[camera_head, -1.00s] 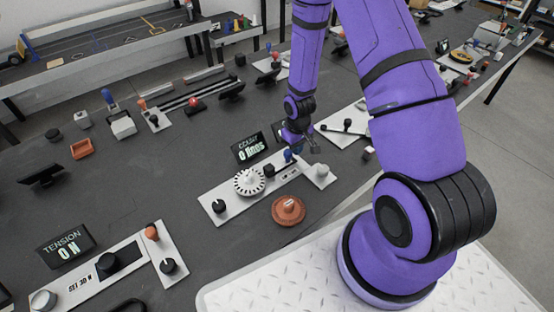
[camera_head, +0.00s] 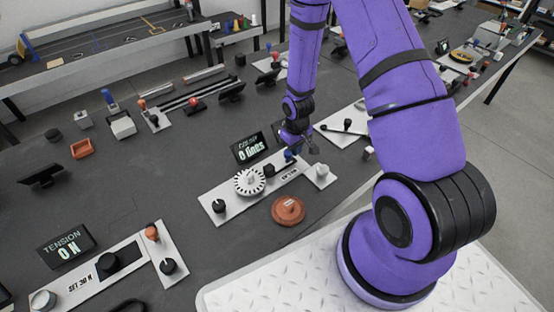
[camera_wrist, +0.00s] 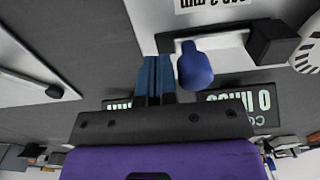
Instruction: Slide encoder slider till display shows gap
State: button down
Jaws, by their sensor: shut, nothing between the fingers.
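The encoder plate (camera_head: 225,212) is a long light panel with a white toothed wheel (camera_head: 249,181) and a black block (camera_head: 269,171). The blue slider knob (camera_wrist: 196,66) stands just right of the black block in the head view. The count display (camera_head: 249,147) behind the plate reads "0 lines"; it also shows in the wrist view (camera_wrist: 262,104). My gripper (camera_wrist: 155,66) has its blue fingers shut and empty, close beside the blue knob, with a narrow gap seen between them. The knob's foot is partly hidden in the head view.
A round terracotta piece (camera_head: 288,210) lies in front of the plate. A small white block with a knob (camera_head: 320,174) stands at its right end. Another display (camera_head: 66,249) reading "TENSION ON" is at the front left. Bare table lies left of the plate.

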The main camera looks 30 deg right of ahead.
jog(key=shift+s+a, duration=0.1)
jog(key=shift+a, duration=0.45)
dwell(2.0)
jog(key=shift+d, duration=0.6)
jog(key=shift+r, duration=0.1)
dwell(0.3)
notch_tip(320, 180, up, 8)
dwell(0.7)
dwell(0.5)
